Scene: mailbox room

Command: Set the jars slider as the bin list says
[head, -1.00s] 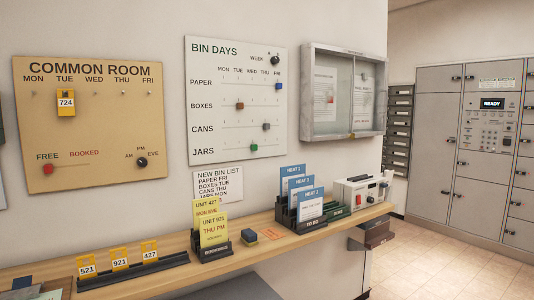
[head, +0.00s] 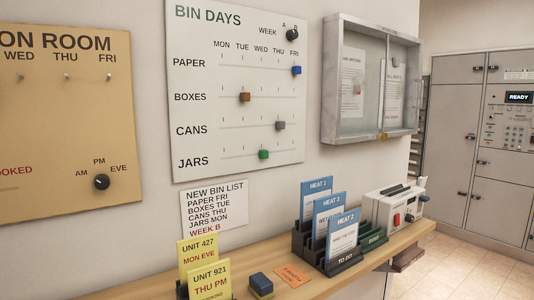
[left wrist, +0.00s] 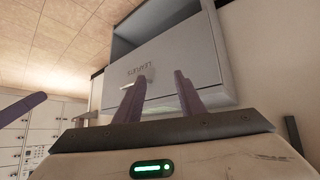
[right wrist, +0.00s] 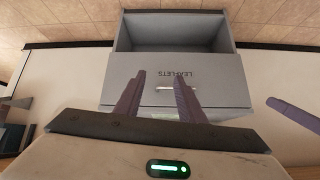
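The bin days board (head: 200,120) hangs on the wall in the head view. Its green jars slider (head: 264,154) sits on the bottom row, about under WED. The bin list (head: 214,208) below reads PAPER FRI, BOXES TUE, CANS THU, JARS MON, WEEK B. The blue paper slider (head: 297,70) is at FRI, the brown boxes slider (head: 245,97) at TUE, the grey cans slider (head: 280,125) at THU. Neither gripper shows in the head view. My left gripper (left wrist: 156,79) and right gripper (right wrist: 161,78) are open and empty, before a grey leaflets box (right wrist: 190,80), away from the board.
A wooden shelf (head: 360,252) runs below the board, with yellow unit cards (head: 210,282), a blue-topped block (head: 261,284), blue heat cards (head: 342,237) and a white device (head: 397,208). A glass-fronted case (head: 372,80) juts out right of the board. The wall before the sliders is clear.

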